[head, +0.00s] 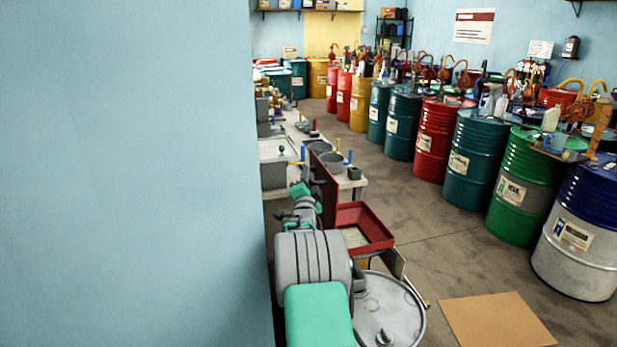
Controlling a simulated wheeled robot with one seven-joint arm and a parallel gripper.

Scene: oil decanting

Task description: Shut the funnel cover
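The red square funnel (376,236) sits low in the middle of the head view, near a drum with a grey lid (392,306). Its red cover (322,187) stands open and about upright at the funnel's left edge. My grey and green arm reaches forward from the bottom of the view, left of the funnel. My gripper is at the far end of the arm and hidden behind the arm links, so its fingers cannot be made out. The arm's far end is close to the cover's left face; I cannot tell whether they touch.
A blue wall (130,170) fills the left side, close to my arm. Benches with grey containers (332,161) stand beyond the cover. A row of drums (474,156) lines the right. A cardboard sheet (496,320) lies on the floor; the aisle is otherwise clear.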

